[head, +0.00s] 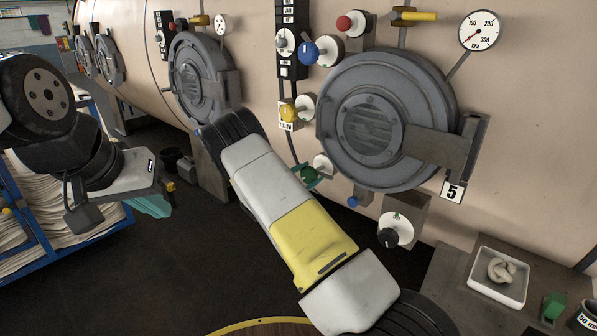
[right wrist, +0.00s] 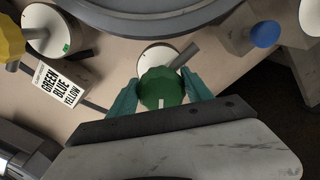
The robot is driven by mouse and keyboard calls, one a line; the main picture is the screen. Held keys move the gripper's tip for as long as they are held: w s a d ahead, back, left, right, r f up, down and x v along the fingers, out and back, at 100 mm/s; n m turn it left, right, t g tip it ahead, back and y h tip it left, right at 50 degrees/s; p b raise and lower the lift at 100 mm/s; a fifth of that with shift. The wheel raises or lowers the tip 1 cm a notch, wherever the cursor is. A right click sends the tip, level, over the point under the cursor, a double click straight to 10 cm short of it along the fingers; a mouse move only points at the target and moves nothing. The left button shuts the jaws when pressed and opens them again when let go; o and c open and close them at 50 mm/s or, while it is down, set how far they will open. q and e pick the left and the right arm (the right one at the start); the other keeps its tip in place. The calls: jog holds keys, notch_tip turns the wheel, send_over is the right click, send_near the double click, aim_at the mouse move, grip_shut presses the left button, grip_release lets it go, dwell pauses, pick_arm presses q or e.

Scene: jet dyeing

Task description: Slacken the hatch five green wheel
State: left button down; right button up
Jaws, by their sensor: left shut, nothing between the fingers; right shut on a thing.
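Hatch five is the round grey door (head: 385,120) on the pale vessel wall, with a "5" plate (head: 453,192) at its lower right. Its green wheel (right wrist: 161,88) sits in front of a white disc below the door. The wheel also shows beside my right forearm in the head view (head: 309,174). My right gripper (right wrist: 160,94) is shut on the green wheel, with one teal finger on each side of it. My left gripper (head: 150,205) is shut and empty at the left, away from the wall.
A yellow wheel (head: 289,112), a blue wheel (head: 305,52) and a red knob (head: 344,23) sit around the door. A small blue knob (head: 352,202) and a black knob (head: 388,237) are below it. A white tray (head: 483,286) stands at lower right.

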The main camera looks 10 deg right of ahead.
jog(key=m, duration=0.4)
jog(key=shift+s+f+m, duration=0.1)
jog(key=shift+f+m, duration=0.1)
jog(key=shift+m, duration=0.2)
jog(key=m, duration=0.3)
jog(key=shift+f+m, duration=0.1)
jog(key=shift+m, duration=0.2)
jog(key=m, duration=0.4)
jog(key=shift+f, duration=0.15)
jog(key=m, duration=0.4)
jog(key=shift+f, duration=0.15)
jog(key=m, duration=0.5)
jog(key=shift+f+m, duration=0.15)
jog(key=shift+m, duration=0.15)
jog(key=shift+a+m, duration=0.15)
jog(key=shift+m, duration=1.95)
